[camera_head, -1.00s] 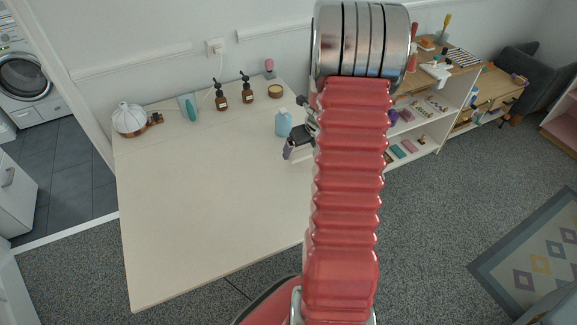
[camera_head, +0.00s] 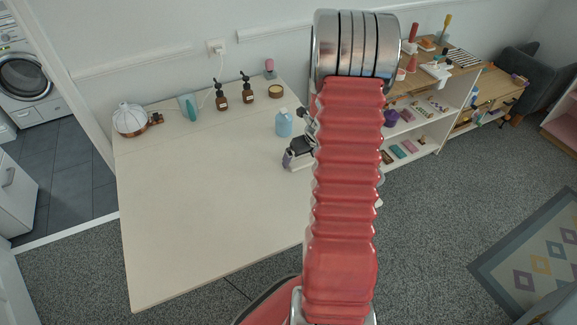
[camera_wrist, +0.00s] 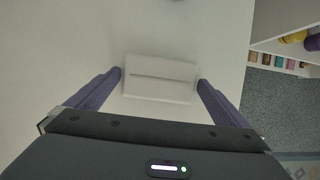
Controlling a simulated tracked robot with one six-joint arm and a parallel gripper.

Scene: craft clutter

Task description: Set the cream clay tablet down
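The cream clay tablet (camera_wrist: 160,80) is a pale flat block with a thin dark groove near its far edge. In the wrist view it lies between the two purple fingers of my gripper (camera_wrist: 159,78), whose tips meet its left and right ends. In the head view my gripper (camera_head: 296,154) is over the right part of the cream table (camera_head: 200,205), partly hidden by my arm. Whether the tablet touches the tabletop I cannot tell.
A blue bottle (camera_head: 284,123) stands just behind my gripper. Two brown pump bottles (camera_head: 221,99) (camera_head: 248,92), a wooden bowl (camera_head: 276,91) and a white-domed item (camera_head: 129,119) line the back. The table's left and front are clear. A shelf unit (camera_head: 425,128) stands right.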

